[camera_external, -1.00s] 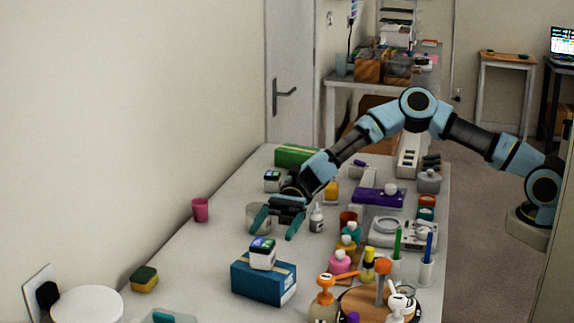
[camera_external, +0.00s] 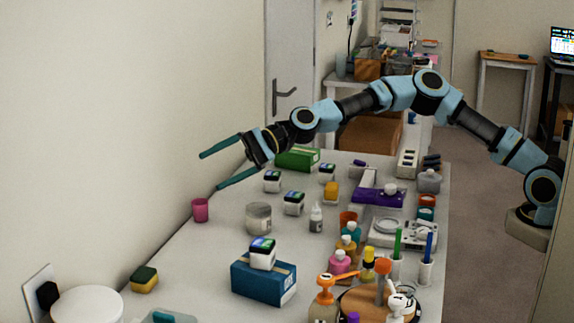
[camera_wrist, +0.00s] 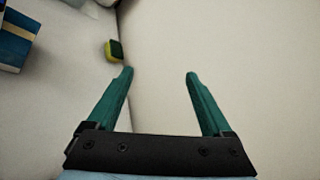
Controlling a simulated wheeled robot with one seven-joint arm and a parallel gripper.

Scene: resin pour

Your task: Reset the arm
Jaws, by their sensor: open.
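My gripper (camera_external: 211,171) is raised above the far left part of the table in the external view, pointing left toward the wall. Its two green fingers are spread wide with nothing between them. In the wrist view, my gripper (camera_wrist: 159,75) also shows open and empty, with the pale wall beyond the fingers. My arm reaches in from its base at the right and arches over the far part of the table.
On the table (camera_external: 190,265) stand a pink cup (camera_external: 200,210), a clear jar (camera_external: 258,218), a blue box (camera_external: 264,280) with a small jar on it, a sponge (camera_external: 144,279) and a green box (camera_external: 297,158). Several bottles crowd the right side.

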